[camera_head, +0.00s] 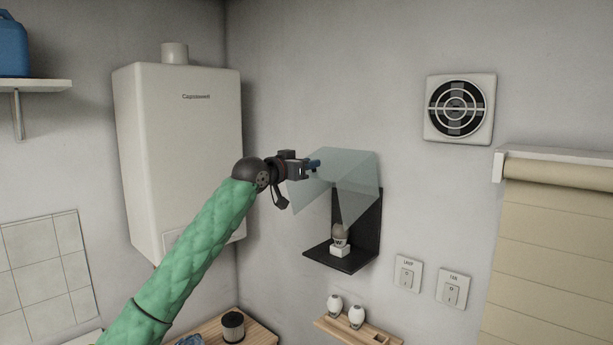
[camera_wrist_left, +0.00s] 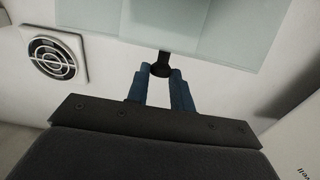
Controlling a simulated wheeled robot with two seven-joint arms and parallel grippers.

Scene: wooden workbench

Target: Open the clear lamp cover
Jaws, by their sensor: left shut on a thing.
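The clear lamp cover (camera_head: 352,168) is a pale, see-through box shape, swung up and tilted above the black lamp bracket (camera_head: 371,225) on the wall. A bulb (camera_head: 340,235) stands in a white socket on the bracket's shelf, below the cover. My left gripper (camera_head: 315,164) is at the cover's left edge in the head view. In the left wrist view its blue fingers (camera_wrist_left: 162,72) are shut on a small black knob (camera_wrist_left: 161,66) at the edge of the cover (camera_wrist_left: 190,28). My right gripper is in neither view.
A white boiler (camera_head: 180,150) hangs on the wall left of my left arm. A fan (camera_head: 459,108) is on the wall at right. Two switches (camera_head: 408,275) sit below right of the lamp. A small wooden shelf (camera_head: 385,337) with two white bulbs (camera_head: 356,317) is below it.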

